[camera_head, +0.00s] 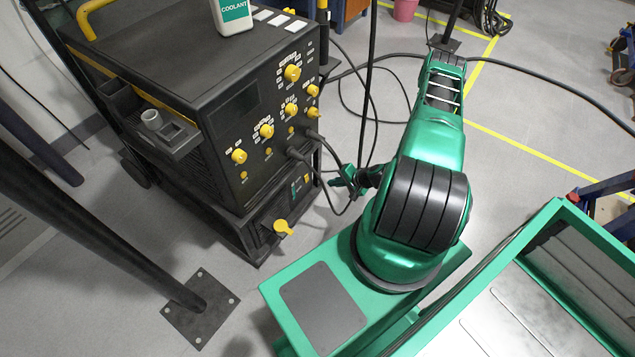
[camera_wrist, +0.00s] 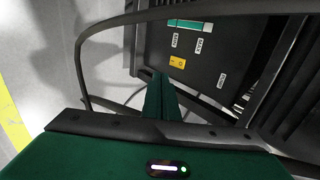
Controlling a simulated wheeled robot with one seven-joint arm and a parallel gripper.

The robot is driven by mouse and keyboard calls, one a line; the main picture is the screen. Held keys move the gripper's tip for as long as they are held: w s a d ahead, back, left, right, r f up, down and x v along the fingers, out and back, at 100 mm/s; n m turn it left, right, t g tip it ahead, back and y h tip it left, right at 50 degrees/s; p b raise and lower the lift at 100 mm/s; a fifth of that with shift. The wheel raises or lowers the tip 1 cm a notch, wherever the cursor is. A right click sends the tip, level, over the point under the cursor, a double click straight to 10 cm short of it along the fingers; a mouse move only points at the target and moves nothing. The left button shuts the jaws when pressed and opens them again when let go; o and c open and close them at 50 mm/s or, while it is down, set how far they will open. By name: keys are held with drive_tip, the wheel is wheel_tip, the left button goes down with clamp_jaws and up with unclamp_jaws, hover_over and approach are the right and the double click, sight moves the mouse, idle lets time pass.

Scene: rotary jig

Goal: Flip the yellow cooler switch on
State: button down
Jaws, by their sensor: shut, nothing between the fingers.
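In the wrist view my green fingers (camera_wrist: 160,92) are shut together and empty.
The machine's front (camera_head: 265,125) carries several yellow knobs, and dark cables (camera_head: 318,160) hang from it near my gripper. One cable (camera_wrist: 85,60) arches across the wrist view. A coolant bottle (camera_head: 232,14) stands on top.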

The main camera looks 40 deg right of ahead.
sight(307, 181)
drive_tip(key=w+r+x, duration=0.2)
drive_tip(key=x, duration=1)
drive_tip(key=shift+w+a+f, duration=0.25)
drive_tip(key=shift+a+f, duration=0.1)
drive_tip(key=shift+w+a+f, duration=0.15)
drive_tip(key=shift+w+f, duration=0.2)
drive_tip(key=shift+f, duration=0.1)
drive_tip(key=shift+w+r, duration=0.1)
drive_tip(key=shift+r, duration=0.1)
